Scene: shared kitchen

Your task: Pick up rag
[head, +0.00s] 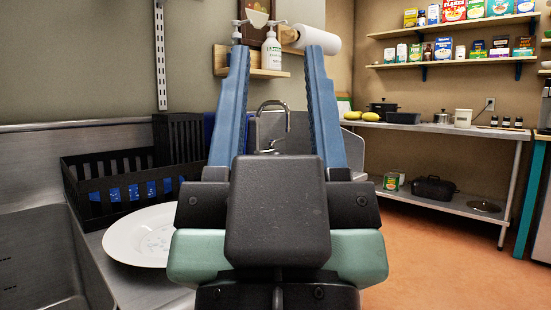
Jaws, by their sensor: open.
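My gripper (276,55) fills the middle of the head view, pointing up and away from me. Its two blue fingers are spread wide, with nothing between them. A dark blue patch (209,127) shows just left of the left finger, beside the black crate; it may be cloth, but I cannot tell if it is the rag. Most of it is hidden behind the finger. No other thing is clearly a rag.
A black slatted rack (72,190) with blue contents and a white plate (133,252) sit on the metal counter at left. A faucet (288,118) rises behind the gripper. At right, a metal table (450,130) holds pots; orange floor (440,260) before it is clear.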

